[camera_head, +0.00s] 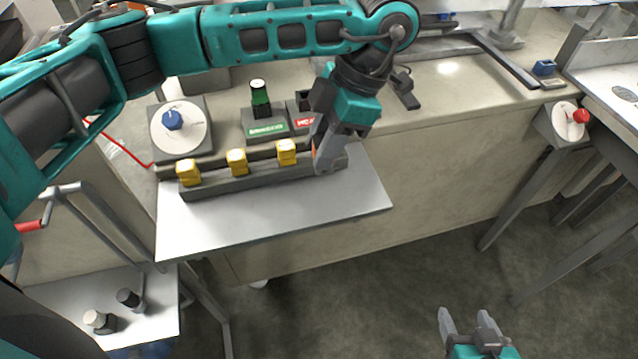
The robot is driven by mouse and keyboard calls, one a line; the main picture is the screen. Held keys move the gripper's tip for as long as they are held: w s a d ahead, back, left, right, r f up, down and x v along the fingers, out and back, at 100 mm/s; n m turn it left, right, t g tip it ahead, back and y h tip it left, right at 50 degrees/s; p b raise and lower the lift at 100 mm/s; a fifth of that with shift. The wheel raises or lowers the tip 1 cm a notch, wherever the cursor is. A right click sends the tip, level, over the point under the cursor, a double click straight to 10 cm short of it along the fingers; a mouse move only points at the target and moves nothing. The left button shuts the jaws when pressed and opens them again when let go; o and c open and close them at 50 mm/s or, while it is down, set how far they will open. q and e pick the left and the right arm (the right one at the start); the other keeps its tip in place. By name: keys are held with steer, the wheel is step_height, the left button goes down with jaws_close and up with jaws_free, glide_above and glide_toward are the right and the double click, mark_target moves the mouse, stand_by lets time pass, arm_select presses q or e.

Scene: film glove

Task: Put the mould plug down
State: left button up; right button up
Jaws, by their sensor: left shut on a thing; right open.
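My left gripper (325,158) is at the right end of a dark grey rack (235,183). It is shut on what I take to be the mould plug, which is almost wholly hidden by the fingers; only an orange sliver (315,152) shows. I cannot tell whether it touches the rack. Three yellow plugs (189,172), (237,161), (286,152) stand in a row along the rack to its left. My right gripper (467,322) is open and empty, low over the floor at the bottom of the picture.
The rack is on a pale shelf (290,205) at the bench front. Behind are a blue-knobbed dial (180,128), a green-labelled block with a green bottle (260,100), and a red-labelled block (303,121) close to the gripper. A side tray (155,325) holds two small knobbed items.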

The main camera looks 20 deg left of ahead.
arm_select(q)
step_height(320, 180, down, 9)
steer(key=shift+f, duration=0.1)
stand_by(0.3)
steer(key=shift+f, duration=0.15)
steer(key=o, duration=1.1)
steer(key=shift+c, duration=0.2)
steer(key=shift+r, duration=0.3)
steer(key=v, duration=1.1)
steer(key=shift+r, duration=0.35)
steer(key=shift+d, duration=0.1)
